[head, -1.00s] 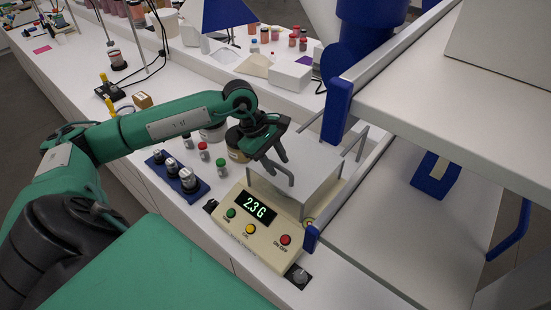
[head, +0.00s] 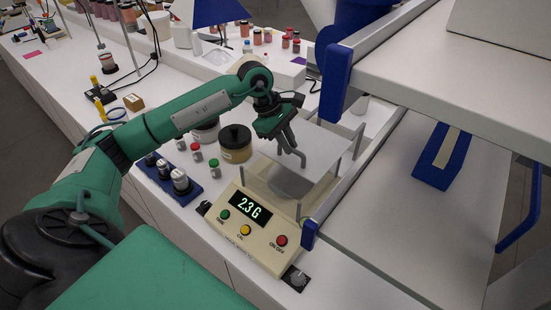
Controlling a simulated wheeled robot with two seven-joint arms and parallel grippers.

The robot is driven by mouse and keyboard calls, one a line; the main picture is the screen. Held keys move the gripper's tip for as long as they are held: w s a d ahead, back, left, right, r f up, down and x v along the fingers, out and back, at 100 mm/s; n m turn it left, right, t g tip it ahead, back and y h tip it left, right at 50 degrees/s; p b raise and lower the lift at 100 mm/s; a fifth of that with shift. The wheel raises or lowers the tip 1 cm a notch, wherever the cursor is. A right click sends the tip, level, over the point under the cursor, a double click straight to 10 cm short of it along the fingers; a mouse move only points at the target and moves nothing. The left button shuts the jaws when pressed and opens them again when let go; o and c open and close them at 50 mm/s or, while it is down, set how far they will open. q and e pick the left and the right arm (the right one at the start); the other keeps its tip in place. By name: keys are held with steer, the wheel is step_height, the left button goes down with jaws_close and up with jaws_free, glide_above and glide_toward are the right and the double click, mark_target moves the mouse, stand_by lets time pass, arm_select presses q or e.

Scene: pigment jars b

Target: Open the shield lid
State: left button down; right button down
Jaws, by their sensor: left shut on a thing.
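The balance (head: 262,230) is a cream box with a lit display reading 2.3 G and green, yellow and red buttons. Its shield stands on top, and the pale flat shield lid (head: 322,152) has its front edge raised off the shield, so it looks tilted. A grey bent handle (head: 297,156) is on the lid. My left gripper (head: 287,141) is shut on this handle at the lid's front left. My right gripper is out of view.
A jar with a dark lid (head: 235,143) stands close left of the shield. A blue weight holder (head: 167,178) and small capped bottles are farther left. A blue-ended shelf frame (head: 335,80) rises close on the right.

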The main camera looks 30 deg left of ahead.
arm_select(q)
steer(key=b, duration=0.4)
glide_above(310, 138)
steer(key=s, duration=0.2)
steer(key=shift+w, duration=1.1)
steer(key=c, duration=1.5)
jaws_free()
steer(key=shift+o, duration=0.2)
steer(key=shift+r, duration=0.1)
steer(key=shift+s+a+r, duration=0.1)
steer(key=shift+a+r, duration=0.05)
steer(key=shift+r, duration=0.15)
steer(key=b+v, duration=0.3)
steer(key=v, duration=1)
steer(key=shift+b, duration=0.4)
